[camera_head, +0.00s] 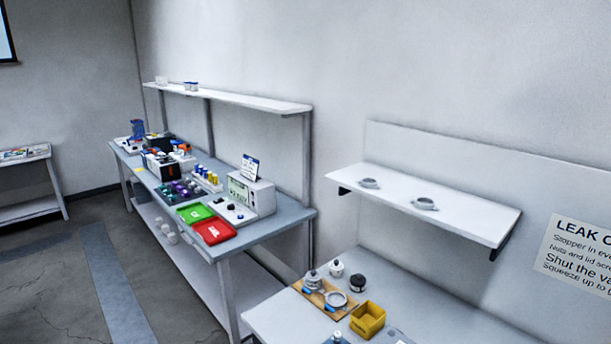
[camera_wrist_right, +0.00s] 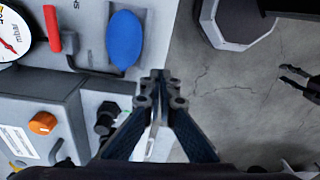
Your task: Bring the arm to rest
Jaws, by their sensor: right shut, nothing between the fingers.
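My right gripper (camera_wrist_right: 160,78) shows in the right wrist view, its two dark fingers shut together at the tips with nothing between them. It hangs over the edge between grey-white equipment on the left and the bare floor on the right. Two dark prongs at the right edge of that view look like my left gripper (camera_wrist_right: 284,74), with its fingers apart and nothing seen between them. Neither gripper shows in the head view.
Near the right gripper are a blue bulb (camera_wrist_right: 125,40), a red-handled lever (camera_wrist_right: 53,30), a pressure gauge (camera_wrist_right: 12,35) and an orange knob (camera_wrist_right: 42,123). The head view shows a yellow bin (camera_head: 367,320), a wall shelf (camera_head: 455,217), a long workbench (camera_head: 275,232) and open floor (camera_head: 50,285).

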